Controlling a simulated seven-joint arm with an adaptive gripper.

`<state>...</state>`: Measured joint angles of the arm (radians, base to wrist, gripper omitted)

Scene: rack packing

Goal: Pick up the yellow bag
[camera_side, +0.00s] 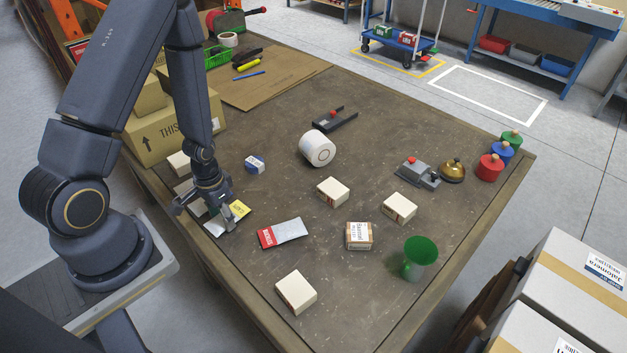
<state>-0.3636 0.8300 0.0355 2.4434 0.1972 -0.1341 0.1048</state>
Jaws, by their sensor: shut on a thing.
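The yellow bag (241,209) is a small flat pouch with a yellow end and a pale, silvery part. It is near the left edge of the table, at the foot of my arm. My gripper (224,214) points down over it and is shut on it. The fingers and wrist hide part of the bag. I cannot tell whether the bag touches the table.
A red-and-white bag (283,233) lies to the right. Small boxes stand around, among them a cream box (296,292) in front and a blue-and-white box (255,164) behind. A white roll (317,149), green cup (419,258) and brass bell (453,171) stand further right.

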